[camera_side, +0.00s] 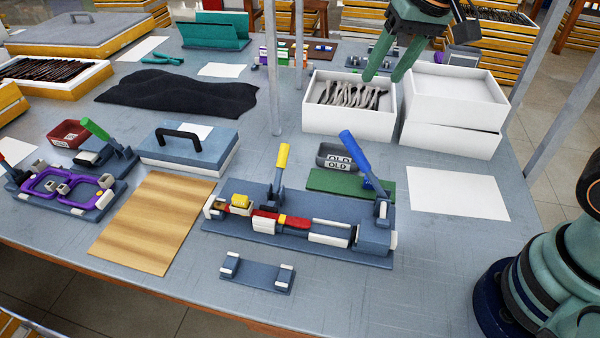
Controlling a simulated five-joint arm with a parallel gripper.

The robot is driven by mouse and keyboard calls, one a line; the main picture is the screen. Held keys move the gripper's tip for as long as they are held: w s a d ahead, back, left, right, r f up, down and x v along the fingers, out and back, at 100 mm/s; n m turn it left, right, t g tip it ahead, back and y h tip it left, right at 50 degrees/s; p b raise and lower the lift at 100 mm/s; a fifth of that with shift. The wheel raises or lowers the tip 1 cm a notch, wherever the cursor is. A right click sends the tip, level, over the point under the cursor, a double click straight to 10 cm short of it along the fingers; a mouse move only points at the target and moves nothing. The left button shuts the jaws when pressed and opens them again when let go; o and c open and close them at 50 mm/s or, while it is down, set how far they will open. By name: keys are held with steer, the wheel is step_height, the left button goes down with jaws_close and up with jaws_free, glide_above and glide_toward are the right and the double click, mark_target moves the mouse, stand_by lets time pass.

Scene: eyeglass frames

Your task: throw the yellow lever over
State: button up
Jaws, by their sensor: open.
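The yellow lever (282,158) stands nearly upright on the blue-grey fixture (225,222) in the middle of the table, leaning slightly right at its top. The fixture also carries a yellow block, a red block and a white-and-grey slide. A longer blue lever (355,149) rises at its right end, tilted up to the left. My gripper (384,80) hangs at the top right, above the white box of metal parts. Its two green fingers are apart with nothing seen between them. It is well up and right of the yellow lever, not touching it.
An open white box (314,119) and stacked white boxes (450,138) stand behind right. A grey post (274,70) rises behind the yellow lever. A green-lever clamp (96,128) holds purple frames at left. A wooden board (153,220) lies left of the fixture.

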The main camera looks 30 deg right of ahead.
steer(key=s+d+f+n+t, duration=0.1)
steer(key=s+d+n, duration=0.2)
steer(key=s+d, duration=0.4)
steer(key=m+g, duration=0.4)
steer(key=m, duration=0.4)
glide_above(285, 143)
steer(key=s+d, duration=0.1)
step_height(285, 143, down, 8)
steer(key=f, duration=0.7)
steer(key=w+a+f, duration=0.1)
steer(key=f, duration=0.3)
steer(key=shift+f, duration=0.25)
jaws_close()
